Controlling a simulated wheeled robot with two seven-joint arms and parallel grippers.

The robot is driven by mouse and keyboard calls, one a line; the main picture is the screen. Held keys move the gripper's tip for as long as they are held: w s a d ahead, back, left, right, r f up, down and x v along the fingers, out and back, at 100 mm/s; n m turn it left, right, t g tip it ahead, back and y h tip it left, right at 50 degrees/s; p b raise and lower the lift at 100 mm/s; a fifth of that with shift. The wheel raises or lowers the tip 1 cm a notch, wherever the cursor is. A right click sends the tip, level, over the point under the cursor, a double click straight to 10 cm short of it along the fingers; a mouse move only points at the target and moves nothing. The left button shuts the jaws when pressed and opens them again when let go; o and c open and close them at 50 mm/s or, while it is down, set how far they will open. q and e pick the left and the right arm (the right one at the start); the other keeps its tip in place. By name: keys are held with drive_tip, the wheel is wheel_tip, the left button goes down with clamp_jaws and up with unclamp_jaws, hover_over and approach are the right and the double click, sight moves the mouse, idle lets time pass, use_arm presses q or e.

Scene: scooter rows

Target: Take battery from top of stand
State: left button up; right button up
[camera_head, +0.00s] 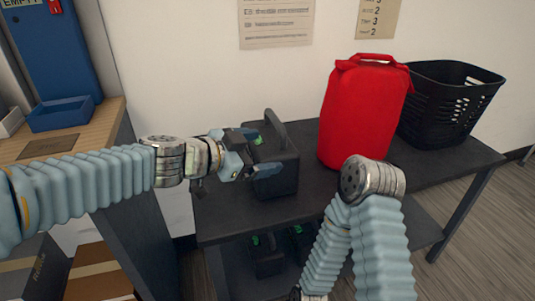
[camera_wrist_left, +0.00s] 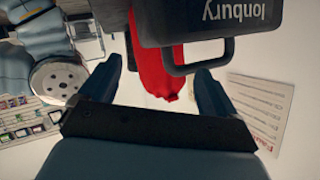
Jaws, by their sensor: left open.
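A dark grey battery (camera_head: 276,172) with a raised handle (camera_head: 275,128) stands upright on the top of the dark stand (camera_head: 235,213), near its left end. My left gripper (camera_head: 252,150) is open, at the left side of the battery and close to its upper part. In the left wrist view the battery (camera_wrist_left: 240,25) shows a "Jonbury" label, and its handle loop is near the right finger of my gripper (camera_wrist_left: 160,75). I cannot tell whether they touch. My right arm comes in from the bottom, and its gripper is out of the frame.
A red bag (camera_head: 362,115) and a black basket (camera_head: 445,105) stand to the right on the stand top. More batteries (camera_head: 268,258) sit on the lower shelf. A wooden counter with a blue tray (camera_head: 62,114) is at the left, with cardboard boxes (camera_head: 98,275) below.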

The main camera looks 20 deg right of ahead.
sight(289, 149)
use_arm(q)
drive_tip(key=p+x, duration=0.1)
drive_tip(key=x, duration=0.5)
drive_tip(key=shift+s, duration=0.15)
drive_tip(key=shift+c, duration=0.5)
clamp_jaws()
drive_tip(key=shift+r, duration=0.2)
